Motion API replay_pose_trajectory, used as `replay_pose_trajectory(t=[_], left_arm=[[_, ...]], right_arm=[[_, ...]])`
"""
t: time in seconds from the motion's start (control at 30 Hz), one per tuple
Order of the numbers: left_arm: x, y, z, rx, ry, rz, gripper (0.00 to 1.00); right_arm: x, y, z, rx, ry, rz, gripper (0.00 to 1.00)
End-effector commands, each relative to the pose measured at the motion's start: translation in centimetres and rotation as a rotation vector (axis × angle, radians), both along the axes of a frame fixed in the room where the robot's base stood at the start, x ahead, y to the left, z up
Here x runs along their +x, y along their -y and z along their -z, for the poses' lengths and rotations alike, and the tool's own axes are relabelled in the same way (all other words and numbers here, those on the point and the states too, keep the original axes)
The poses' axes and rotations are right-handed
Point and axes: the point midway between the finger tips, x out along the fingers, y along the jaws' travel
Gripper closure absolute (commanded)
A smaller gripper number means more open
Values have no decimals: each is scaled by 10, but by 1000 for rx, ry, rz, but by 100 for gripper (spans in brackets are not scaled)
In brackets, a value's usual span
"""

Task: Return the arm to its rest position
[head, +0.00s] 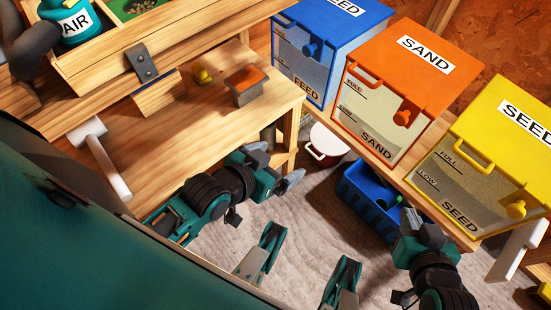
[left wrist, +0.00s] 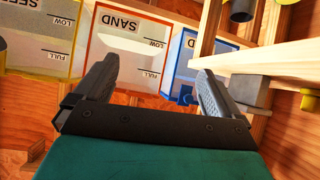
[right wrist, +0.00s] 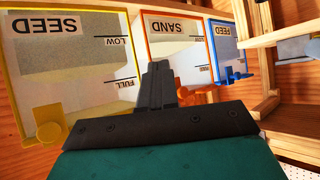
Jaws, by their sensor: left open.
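My left gripper (head: 277,167) is open, past the front edge of the wooden bench in the head view. In the left wrist view its two fingers (left wrist: 155,75) stand wide apart with nothing between them. My right gripper (head: 408,222) is at the lower right of the head view, in front of the orange and yellow bins and partly over the blue crate. In the right wrist view its fingers (right wrist: 160,72) are together, with nothing visible held. Both wrist views face the bins upside down.
A blue feed bin (head: 300,62), an orange sand bin (head: 385,95) and a yellow seed bin (head: 480,165) stand in a row.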

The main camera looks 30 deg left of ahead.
Motion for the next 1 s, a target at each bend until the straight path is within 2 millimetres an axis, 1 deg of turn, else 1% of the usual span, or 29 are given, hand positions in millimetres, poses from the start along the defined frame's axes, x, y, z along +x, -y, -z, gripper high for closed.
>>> replay_pose_trajectory(t=[0.17,0.27,0.43,0.53,0.7,0.8,1.0], left_arm=[[0,-1,-3,5,2,0,2],[-1,-3,-16,9,1,-3,2],[-4,-10,-55,25,1,-16,2],[-8,-18,-75,38,-3,-27,2],[-13,-27,-106,55,-2,-41,2],[-15,-31,-118,62,0,-46,2],[-17,-35,-124,70,1,-52,2]], right_arm=[[0,0,-4,2,0,1,100],[0,0,-19,0,2,2,100],[0,6,-62,-13,13,11,100],[-10,18,-74,-33,-8,31,100],[-14,27,-106,-50,-7,42,100],[-16,30,-117,-57,-4,47,100],[-18,34,-124,-63,-1,53,100]])
